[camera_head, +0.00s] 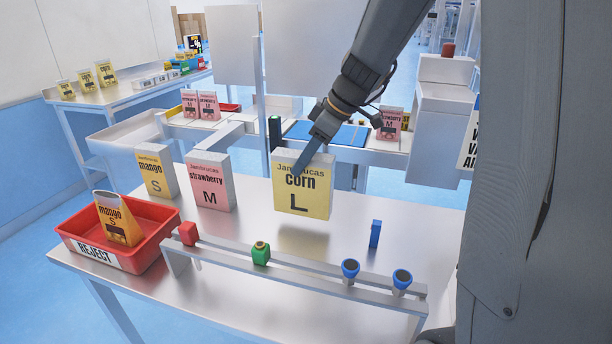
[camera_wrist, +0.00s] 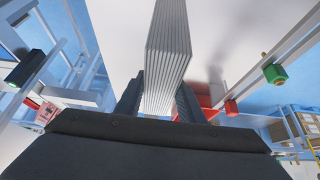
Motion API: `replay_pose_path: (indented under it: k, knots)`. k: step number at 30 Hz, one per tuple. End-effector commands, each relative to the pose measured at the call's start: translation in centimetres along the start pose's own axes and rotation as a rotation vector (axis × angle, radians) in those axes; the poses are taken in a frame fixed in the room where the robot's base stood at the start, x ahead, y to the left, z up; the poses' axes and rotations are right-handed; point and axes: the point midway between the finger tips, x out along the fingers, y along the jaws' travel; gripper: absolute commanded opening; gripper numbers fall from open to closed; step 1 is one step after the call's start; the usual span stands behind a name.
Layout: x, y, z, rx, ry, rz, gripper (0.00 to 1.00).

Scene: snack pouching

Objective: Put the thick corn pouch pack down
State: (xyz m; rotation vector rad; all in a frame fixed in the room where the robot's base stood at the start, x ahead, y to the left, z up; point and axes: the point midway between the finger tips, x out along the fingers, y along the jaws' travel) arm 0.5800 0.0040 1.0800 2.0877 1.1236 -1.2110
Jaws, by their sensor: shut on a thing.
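The thick corn pouch pack (camera_head: 302,190) is yellow and white, with "corn" and a large L on its front. It hangs upright a little above the metal table (camera_head: 360,233), with a shadow beneath it. My gripper (camera_head: 310,162) is shut on its top edge; the fingertips are partly hidden by the pack. In the wrist view the pack (camera_wrist: 170,45) shows as a stack of thin white layers between the two dark fingers of my gripper (camera_wrist: 160,98).
A mango S pack (camera_head: 155,172) and a strawberry M pack (camera_head: 211,182) stand to the left. A red REJECT tray (camera_head: 150,245) holds a tilted mango pack (camera_head: 119,220). A rail (camera_head: 290,268) with coloured fittings runs along the front. A blue block (camera_head: 375,234) stands at right.

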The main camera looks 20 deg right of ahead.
Motion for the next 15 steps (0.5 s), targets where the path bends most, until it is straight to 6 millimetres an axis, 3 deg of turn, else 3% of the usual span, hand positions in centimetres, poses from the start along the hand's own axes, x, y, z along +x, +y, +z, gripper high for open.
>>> replay_pose_path:
  k: [9,15]
  knots:
    - [3.0,0.1,1.9,0.005,0.000,0.001,0.00]
    - [3.3,0.2,2.1,0.004,0.000,0.004,0.00]
